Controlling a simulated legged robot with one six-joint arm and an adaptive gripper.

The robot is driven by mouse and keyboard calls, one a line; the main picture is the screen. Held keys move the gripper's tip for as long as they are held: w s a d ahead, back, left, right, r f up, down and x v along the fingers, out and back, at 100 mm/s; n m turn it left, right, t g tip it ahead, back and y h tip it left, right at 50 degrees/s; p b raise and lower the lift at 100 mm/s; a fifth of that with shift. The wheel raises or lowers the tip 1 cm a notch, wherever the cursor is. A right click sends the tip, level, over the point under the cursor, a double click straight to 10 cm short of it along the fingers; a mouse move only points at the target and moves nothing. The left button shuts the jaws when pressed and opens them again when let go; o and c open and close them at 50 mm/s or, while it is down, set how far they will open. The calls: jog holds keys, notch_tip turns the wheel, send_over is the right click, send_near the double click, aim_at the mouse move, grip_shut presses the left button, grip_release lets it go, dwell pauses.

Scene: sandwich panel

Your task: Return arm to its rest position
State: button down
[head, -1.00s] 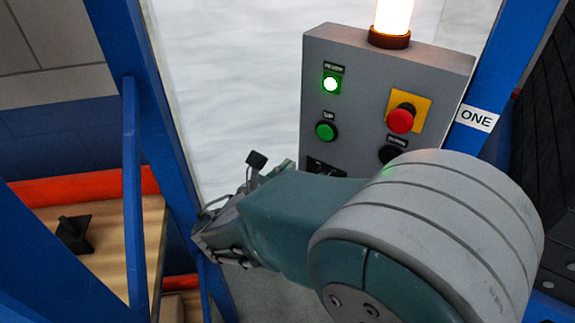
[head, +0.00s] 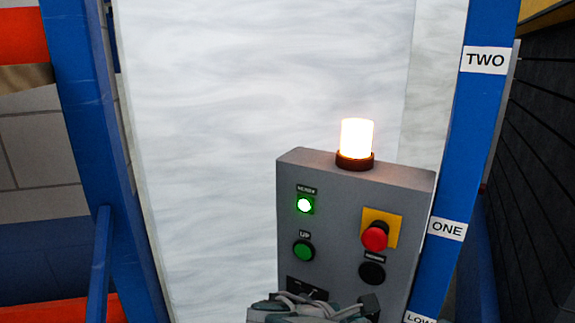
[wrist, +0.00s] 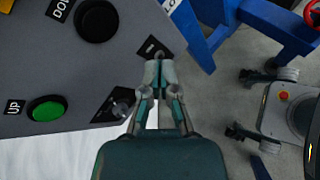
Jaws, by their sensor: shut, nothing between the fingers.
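My gripper (wrist: 158,62) is in the middle of the wrist view, its two fingers together and nothing between them. The grey control box (head: 330,215) stands beyond it, and the box's lower face fills the upper left of the wrist view. In the head view, only a cabled part of my arm's end shows at the bottom edge, in front of the box's lower part; the fingertips are not clear there. I cannot tell whether the fingers touch the box.
The box carries a lit lamp (head: 357,140), a green UP button (head: 303,250), a red knob (head: 375,237) and a black button (head: 372,273). A blue post (head: 455,170) labelled ONE and TWO stands on the right. Another blue post (head: 95,150) stands on the left.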

jog(key=s+d+r+m+g+y, duration=0.1)
jog(key=s+d+m+y, duration=0.2)
jog(key=s+m+y, duration=0.7)
jog(key=s+m, duration=0.2)
jog(key=m, duration=0.6)
jog(key=shift+s+d+r+m, duration=0.2)
jog(key=shift+s+d+m, duration=0.1)
jog(key=shift+d+m, duration=0.1)
dwell(1.1)
